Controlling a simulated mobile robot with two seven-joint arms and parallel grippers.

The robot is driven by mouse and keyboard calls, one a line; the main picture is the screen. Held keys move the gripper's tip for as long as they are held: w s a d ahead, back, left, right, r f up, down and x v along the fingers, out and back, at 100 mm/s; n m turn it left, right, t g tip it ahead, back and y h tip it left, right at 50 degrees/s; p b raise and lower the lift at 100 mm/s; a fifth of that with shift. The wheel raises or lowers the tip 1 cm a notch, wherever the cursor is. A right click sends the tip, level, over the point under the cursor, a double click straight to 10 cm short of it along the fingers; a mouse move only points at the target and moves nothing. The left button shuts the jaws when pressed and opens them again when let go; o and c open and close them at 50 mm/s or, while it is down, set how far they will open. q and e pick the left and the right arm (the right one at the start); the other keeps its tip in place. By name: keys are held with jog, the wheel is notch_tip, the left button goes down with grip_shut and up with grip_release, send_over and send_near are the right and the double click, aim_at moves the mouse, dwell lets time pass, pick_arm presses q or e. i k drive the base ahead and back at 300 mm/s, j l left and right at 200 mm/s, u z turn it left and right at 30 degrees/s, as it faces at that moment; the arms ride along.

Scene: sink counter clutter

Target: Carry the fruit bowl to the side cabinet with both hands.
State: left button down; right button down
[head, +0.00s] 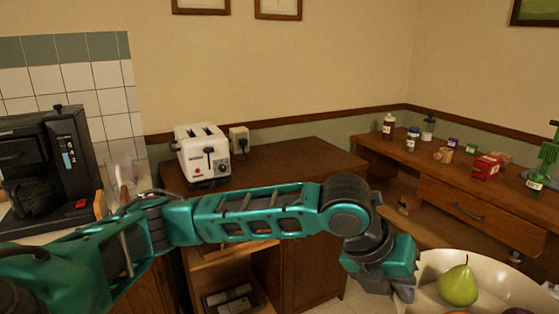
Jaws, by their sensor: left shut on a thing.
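The fruit bowl (432,262) is cream-coloured and shows at the lower right of the head view, cut off by the bottom and right edges. A green pear (458,284) lies in it, with parts of darker fruit at the bottom edge. My left gripper (404,292) is at the bowl's left rim, pointing down and shut on it; the fingertips are partly hidden. My right gripper is out of view. A brown wooden cabinet (300,162) with a bare right part of its top stands behind my left arm. I cannot tell whether it is the side cabinet.
A white toaster (203,155) stands on the cabinet's left part, near a wall socket (239,139). A wooden sideboard (470,208) at right carries bottles, small boxes and a green spray bottle (545,165). A black coffee machine (45,165) stands at far left.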

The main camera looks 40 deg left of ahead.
aim_at(310, 161)
jog(key=i, duration=0.65)
jog(key=i+l+u, duration=0.1)
jog(key=i+u, duration=0.3)
jog(key=i, duration=0.9)
jog(key=i+u, duration=0.1)
jog(key=i, duration=1.25)
jog(key=i+u, duration=0.3)
jog(key=k+u, duration=0.1)
jog(key=u, duration=0.95)
